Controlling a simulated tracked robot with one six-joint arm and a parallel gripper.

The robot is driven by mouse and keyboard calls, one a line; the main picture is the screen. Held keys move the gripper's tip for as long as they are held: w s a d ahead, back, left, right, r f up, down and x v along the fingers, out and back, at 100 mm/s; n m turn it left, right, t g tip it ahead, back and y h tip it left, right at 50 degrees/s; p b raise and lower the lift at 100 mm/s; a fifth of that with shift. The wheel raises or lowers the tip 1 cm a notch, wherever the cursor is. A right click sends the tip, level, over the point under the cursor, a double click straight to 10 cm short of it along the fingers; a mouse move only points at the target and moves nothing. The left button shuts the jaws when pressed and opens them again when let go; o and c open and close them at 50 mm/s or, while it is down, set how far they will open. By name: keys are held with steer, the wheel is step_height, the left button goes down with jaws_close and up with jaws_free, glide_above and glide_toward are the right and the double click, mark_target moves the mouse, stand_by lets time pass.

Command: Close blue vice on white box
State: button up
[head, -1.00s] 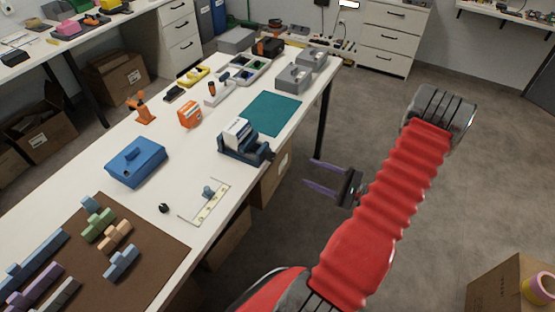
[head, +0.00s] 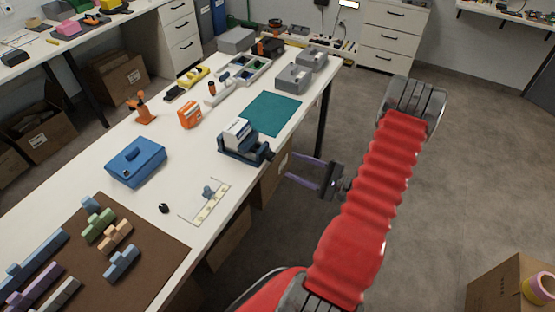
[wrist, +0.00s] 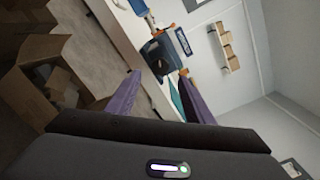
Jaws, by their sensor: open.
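The blue vice (head: 232,151) stands near the right edge of the white table. A white box (head: 238,130) sits upright between its jaws; I cannot tell whether the jaws touch it. The vice's dark handle end (head: 268,156) points toward my gripper. My gripper (head: 289,166) is open and empty, with two purple fingers just off the table edge, to the right of the vice and apart from it. In the wrist view my fingers (wrist: 157,98) are spread, and the vice (wrist: 165,50) shows beyond and between them, partly cut by shadow.
A teal mat (head: 272,113) lies behind the vice. A blue toolbox (head: 136,161) and an orange device (head: 190,114) are to its left. A flat marked plate (head: 205,203) lies in front. Cartons (head: 275,175) stand under the table.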

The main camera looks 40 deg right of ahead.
mark_target(274, 158)
steer(key=x, duration=0.7)
steer(key=shift+w+a, duration=0.1)
steer(key=shift+w, duration=0.2)
steer(key=shift+c, duration=0.6)
steer(key=shift+f, duration=0.1)
steer(key=c, duration=0.9)
